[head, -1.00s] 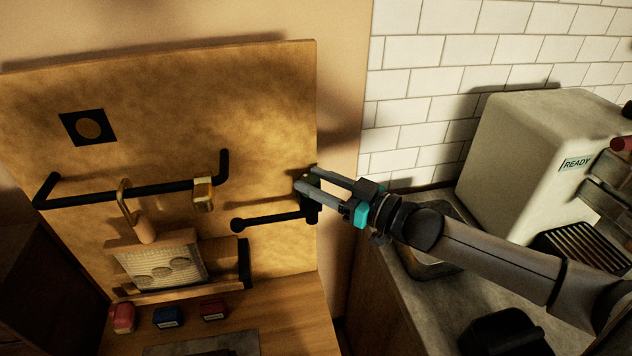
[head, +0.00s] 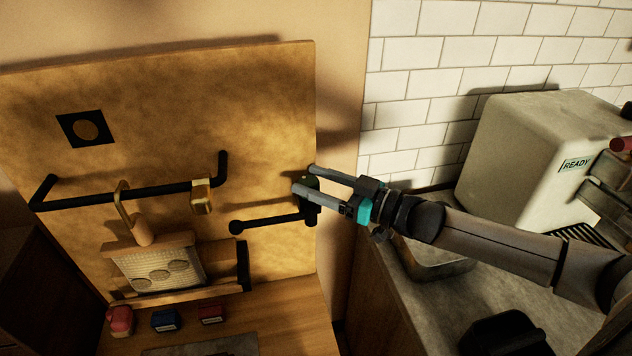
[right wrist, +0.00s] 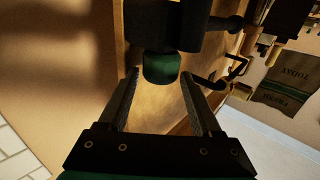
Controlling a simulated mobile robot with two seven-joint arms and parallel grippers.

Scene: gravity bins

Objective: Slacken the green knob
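The green knob (right wrist: 161,68) sits at the end of a black fitting on the wooden board; in the head view only a dark green part of it (head: 312,184) shows behind the fingers. My right gripper (head: 304,178) is at the knob, at the board's right edge. In the right wrist view its two fingers (right wrist: 159,76) are spread, with the knob between or just beyond their tips. A gap shows on each side of the knob. My left gripper is in no view.
A black bar (head: 268,222) runs left from the knob's fitting. A machine labelled READY (head: 530,150) stands at right on the counter. Several small red and blue blocks (head: 165,319) lie on the ledge below.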

